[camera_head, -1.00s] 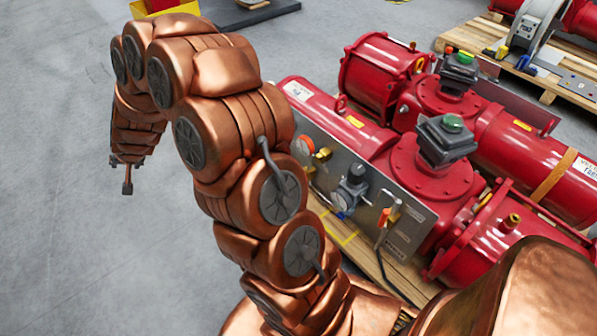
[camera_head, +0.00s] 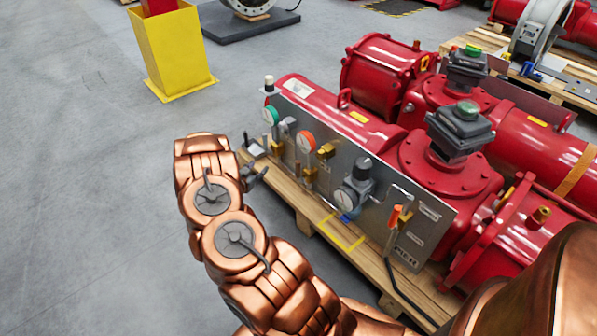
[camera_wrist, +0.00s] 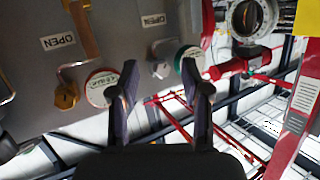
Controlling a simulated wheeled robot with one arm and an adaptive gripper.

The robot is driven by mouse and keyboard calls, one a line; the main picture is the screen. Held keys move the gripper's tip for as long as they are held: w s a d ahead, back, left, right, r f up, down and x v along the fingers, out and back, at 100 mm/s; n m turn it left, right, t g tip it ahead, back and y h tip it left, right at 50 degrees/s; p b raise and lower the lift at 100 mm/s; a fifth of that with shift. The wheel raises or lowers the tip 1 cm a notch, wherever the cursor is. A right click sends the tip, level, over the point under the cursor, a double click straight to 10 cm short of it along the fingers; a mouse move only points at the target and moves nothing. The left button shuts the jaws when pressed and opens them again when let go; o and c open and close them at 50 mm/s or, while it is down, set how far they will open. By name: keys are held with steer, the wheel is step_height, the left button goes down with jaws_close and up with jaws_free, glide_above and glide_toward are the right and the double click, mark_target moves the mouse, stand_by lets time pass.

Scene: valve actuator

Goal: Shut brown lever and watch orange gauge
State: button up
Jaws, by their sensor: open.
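The orange gauge (camera_head: 306,142) is on the grey panel of the red actuator. In the wrist view, a gauge with a red-orange rim (camera_wrist: 100,88) shows at the left finger, partly hidden by it. A brown, brass-coloured lever (camera_wrist: 82,30) shows at upper left, beside an upside-down OPEN label. In the head view, brass-coloured fittings (camera_head: 326,151) are next to the orange gauge; which is the lever is hard to tell. My gripper (camera_wrist: 160,70) is open and empty, its fingers apart in front of the panel. In the head view it is at the panel's left end, partly hidden.
A green-rimmed gauge (camera_head: 271,115) is left of the orange one; it shows behind the right finger in the wrist view (camera_wrist: 190,60). A regulator (camera_head: 355,190) and an orange-handled lever (camera_head: 395,216) are farther right. A wooden pallet (camera_head: 295,198) juts below.

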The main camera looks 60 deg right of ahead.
mark_target(297, 166)
steer(key=s+d+f+g+h+b, duration=0.25)
steer(key=s+d, duration=0.25)
steer(key=s, duration=0.5)
steer(key=shift+m+g+h, duration=0.35)
steer(key=shift+m, duration=0.15)
steer(key=shift+w+d+f+b, duration=0.1)
steer(key=shift+d+b, duration=0.1)
steer(key=shift+d, duration=1.8)
steer(key=shift+w+d+f+b, duration=0.1)
steer(key=shift+d+b, duration=0.1)
steer(key=shift+d, duration=1.75)
jaws_close()
steer(key=shift+s+d, duration=0.1)
steer(key=shift+d, duration=0.05)
steer(key=shift+f, duration=0.1)
